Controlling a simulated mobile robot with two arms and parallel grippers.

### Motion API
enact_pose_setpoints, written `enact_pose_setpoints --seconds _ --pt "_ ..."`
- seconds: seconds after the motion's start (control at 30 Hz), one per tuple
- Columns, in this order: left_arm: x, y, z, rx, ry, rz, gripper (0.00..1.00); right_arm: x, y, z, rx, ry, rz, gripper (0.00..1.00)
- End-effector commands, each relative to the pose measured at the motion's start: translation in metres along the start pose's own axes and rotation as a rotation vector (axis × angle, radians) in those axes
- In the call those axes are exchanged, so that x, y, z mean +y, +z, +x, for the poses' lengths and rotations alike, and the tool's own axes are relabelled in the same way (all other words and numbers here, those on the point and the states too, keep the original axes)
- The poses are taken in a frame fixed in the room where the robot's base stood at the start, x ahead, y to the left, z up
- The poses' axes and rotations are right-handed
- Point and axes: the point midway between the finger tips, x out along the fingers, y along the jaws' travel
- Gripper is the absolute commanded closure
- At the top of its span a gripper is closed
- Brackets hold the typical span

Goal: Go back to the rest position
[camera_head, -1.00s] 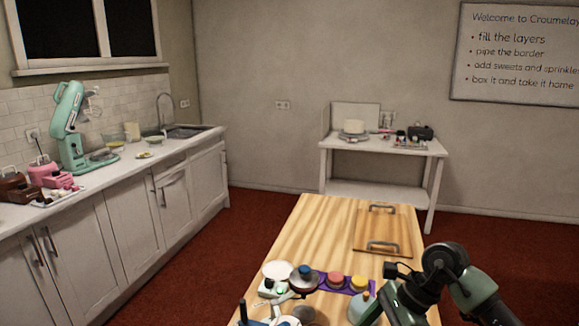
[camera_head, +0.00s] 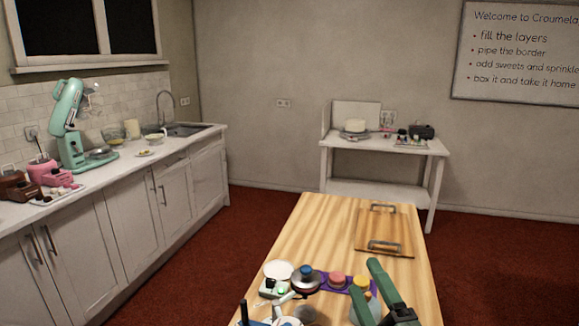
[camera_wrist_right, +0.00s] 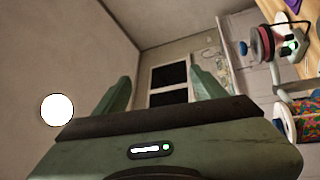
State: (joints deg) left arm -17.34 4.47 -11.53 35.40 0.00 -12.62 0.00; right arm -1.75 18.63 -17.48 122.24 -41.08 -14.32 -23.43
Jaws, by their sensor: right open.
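My right gripper (camera_head: 361,276) is at the lower front of the wooden table, its green fingers pointing up and apart. In the right wrist view its two fingers (camera_wrist_right: 160,88) stand wide open with nothing between them. It covers part of the front right of the table, beside the purple tray. My left gripper is not in view.
The wooden table (camera_head: 308,234) bears a purple tray (camera_head: 324,286) with coloured round items, a white round plate (camera_head: 278,269) and a board with two handles (camera_head: 384,233). A counter (camera_head: 125,173) with a mint mixer (camera_head: 68,115) runs along the left. Red floor lies clear between.

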Motion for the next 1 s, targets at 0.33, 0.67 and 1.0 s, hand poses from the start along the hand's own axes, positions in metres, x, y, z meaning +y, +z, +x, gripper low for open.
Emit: enact_pose_setpoints --seconds 0.33,0.67,1.0 --pt "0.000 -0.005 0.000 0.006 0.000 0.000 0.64 -0.144 0.078 -0.182 -0.817 -0.546 0.769 0.29" --pt "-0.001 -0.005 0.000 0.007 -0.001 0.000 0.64 -0.183 0.047 -0.303 -1.181 -0.838 1.011 0.29" --pt "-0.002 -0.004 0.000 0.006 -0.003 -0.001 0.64 -0.226 0.033 -0.357 -1.348 -0.989 1.080 0.29"
